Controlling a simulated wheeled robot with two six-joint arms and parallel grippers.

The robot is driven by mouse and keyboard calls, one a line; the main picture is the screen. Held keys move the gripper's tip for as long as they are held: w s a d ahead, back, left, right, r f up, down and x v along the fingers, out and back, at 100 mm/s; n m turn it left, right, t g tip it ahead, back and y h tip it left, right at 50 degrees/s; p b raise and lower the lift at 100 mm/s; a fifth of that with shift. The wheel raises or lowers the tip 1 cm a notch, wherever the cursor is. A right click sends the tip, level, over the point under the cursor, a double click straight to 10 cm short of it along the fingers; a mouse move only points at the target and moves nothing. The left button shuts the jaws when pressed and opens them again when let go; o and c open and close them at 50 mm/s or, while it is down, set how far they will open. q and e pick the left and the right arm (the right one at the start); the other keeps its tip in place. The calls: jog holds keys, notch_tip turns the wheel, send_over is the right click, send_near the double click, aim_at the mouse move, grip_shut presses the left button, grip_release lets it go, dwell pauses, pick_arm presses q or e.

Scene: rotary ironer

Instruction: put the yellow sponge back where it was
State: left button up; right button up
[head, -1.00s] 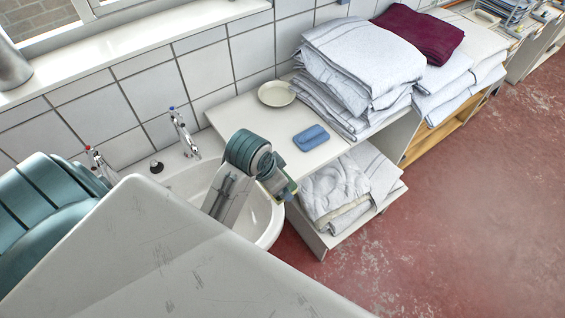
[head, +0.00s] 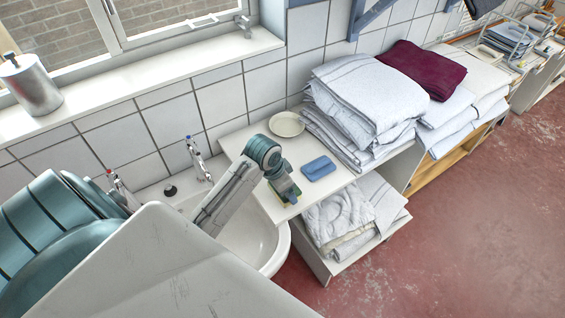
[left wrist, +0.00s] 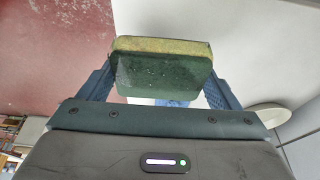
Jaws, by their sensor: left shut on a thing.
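The yellow sponge (left wrist: 162,48), with a dark green scouring side, is held between the two blue fingers of my left gripper (left wrist: 161,70) in the left wrist view. In the head view my left gripper (head: 285,190) points down over the near left part of the white shelf top (head: 309,189), just right of the basin. There the sponge is mostly hidden, with only a little yellow-green showing under the gripper. I cannot tell whether it touches the surface. My right gripper is not in view.
A blue block (head: 318,168) lies on the shelf top close right of my gripper. A pale round dish (head: 287,124) stands behind. Folded white linen (head: 366,95) is stacked to the right. The basin (head: 252,240) and taps (head: 198,158) are to the left.

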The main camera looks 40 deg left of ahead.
aim_at(273, 188)
pick_arm(q)
jog(key=shift+w+a, duration=0.2)
jog(key=shift+w, duration=0.1)
jog(key=f, duration=0.1)
jog(key=p, duration=0.1)
jog(key=f+p, duration=0.1)
jog(key=shift+w+a+f, duration=0.25)
jog(key=shift+f, duration=0.6)
jog(key=shift+f, duration=0.1)
jog(key=o, duration=0.7)
jog(key=b+v, duration=0.3)
jog(key=v, duration=0.7)
jog(key=shift+a+r, duration=0.1)
jog(key=shift+r, duration=0.25)
jog(key=shift+b+v, duration=0.3)
jog(key=shift+v, duration=0.5)
